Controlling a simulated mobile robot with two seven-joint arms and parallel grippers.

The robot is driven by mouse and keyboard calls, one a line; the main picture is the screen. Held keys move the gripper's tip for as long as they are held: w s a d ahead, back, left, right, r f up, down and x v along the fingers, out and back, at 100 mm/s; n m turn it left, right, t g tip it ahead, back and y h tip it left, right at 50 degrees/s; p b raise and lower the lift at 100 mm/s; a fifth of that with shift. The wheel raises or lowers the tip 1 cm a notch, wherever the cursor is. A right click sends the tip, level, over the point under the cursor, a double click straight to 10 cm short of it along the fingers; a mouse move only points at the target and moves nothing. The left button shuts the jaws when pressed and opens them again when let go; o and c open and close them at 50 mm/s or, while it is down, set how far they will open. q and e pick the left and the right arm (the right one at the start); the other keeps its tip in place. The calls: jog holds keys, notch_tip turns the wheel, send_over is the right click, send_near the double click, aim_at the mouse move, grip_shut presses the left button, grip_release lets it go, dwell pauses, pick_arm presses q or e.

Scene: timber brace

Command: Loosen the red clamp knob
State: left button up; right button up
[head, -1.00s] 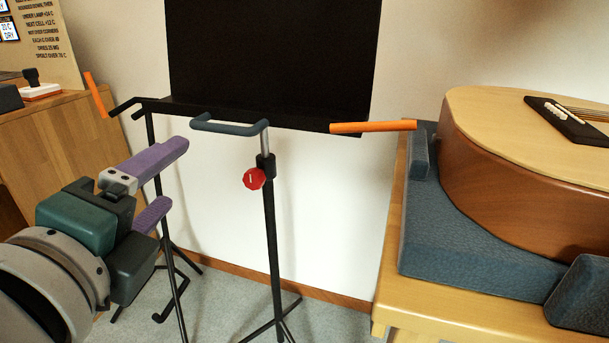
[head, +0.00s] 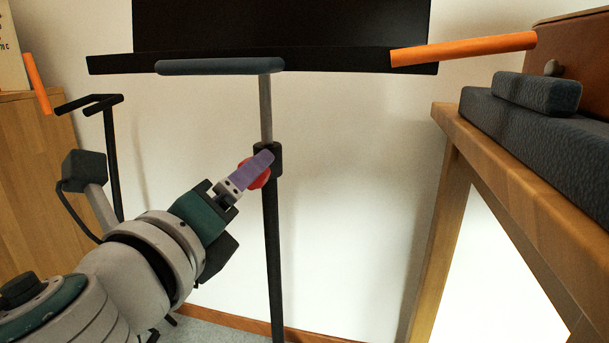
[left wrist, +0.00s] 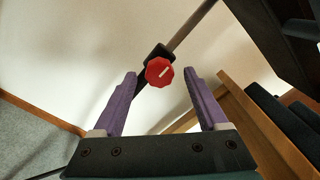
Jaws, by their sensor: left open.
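The red clamp knob (left wrist: 159,72) sits on the black collar (left wrist: 157,54) of the stand's pole. In the left wrist view it lies between and beyond my two purple fingertips, with a pale line on its face. My left gripper (left wrist: 160,76) is open, with a finger on each side of the knob and no visible contact. In the head view my left gripper (head: 262,164) covers most of the knob (head: 261,177), and only red edges show. The thin pole (head: 272,250) rises to the black panel (head: 290,25). My right gripper is not in view.
A grey-blue handle (head: 220,66) and an orange bar (head: 463,48) stick out above the knob. A wooden table (head: 440,210) with blue padding (head: 540,130) stands at the right. A black bracket stand (head: 112,160) is at the left.

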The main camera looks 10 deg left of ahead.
aim_at(251, 189)
pick_arm(q)
jog(key=shift+w+b, duration=0.3)
jog(key=shift+w, duration=1.25)
grip_shut()
